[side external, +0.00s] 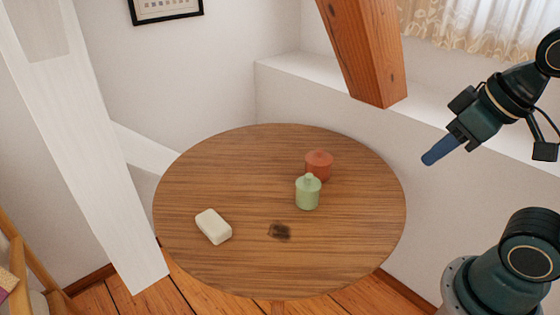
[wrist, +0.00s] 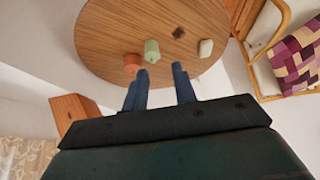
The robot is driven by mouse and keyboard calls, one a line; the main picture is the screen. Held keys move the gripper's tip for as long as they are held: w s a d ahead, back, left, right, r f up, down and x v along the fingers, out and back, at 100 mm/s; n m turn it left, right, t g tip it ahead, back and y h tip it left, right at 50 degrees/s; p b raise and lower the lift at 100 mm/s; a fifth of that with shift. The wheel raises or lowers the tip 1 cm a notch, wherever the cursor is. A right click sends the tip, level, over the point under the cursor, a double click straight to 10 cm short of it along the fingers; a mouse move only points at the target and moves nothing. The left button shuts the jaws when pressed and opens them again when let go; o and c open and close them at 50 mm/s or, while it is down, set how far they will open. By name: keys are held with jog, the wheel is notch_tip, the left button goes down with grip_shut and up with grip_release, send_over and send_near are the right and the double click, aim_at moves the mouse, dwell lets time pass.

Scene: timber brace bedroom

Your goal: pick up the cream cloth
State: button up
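The cream cloth (side external: 213,226) looks like a small folded block with rounded edges. It lies on the round wooden table (side external: 230,160) near its front left edge. In the wrist view the cream cloth (wrist: 206,48) is at the table's right side, beyond my fingertips. My gripper (side external: 430,158) is up in the air off the table's right side, well away from the cloth. In the wrist view the two blue fingers of my gripper (wrist: 160,69) are apart with nothing held between them.
A green lidded jar (side external: 308,193) stands just in front of a terracotta pot (side external: 319,165) on the table. A dark brown patch (side external: 279,232) is on the tabletop, right of the cloth. A timber brace (side external: 366,55) slants down behind the table; a white beam (side external: 85,140) stands left.

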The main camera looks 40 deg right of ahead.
jog(key=o, duration=1.1)
jog(key=w+a+r+g, duration=0.1)
jog(key=w+r, duration=0.1)
jog(key=w, duration=0.5)
jog(key=w+a+r, duration=0.2)
jog(key=w+r, duration=0.1)
jog(key=w, duration=0.3)
jog(key=g, duration=0.5)
send_over(213, 221)
notch_tip(213, 221, down, 28)
jog(key=r, duration=0.1)
jog(key=shift+f, duration=4.55)
jog(key=shift+f, duration=0.1)
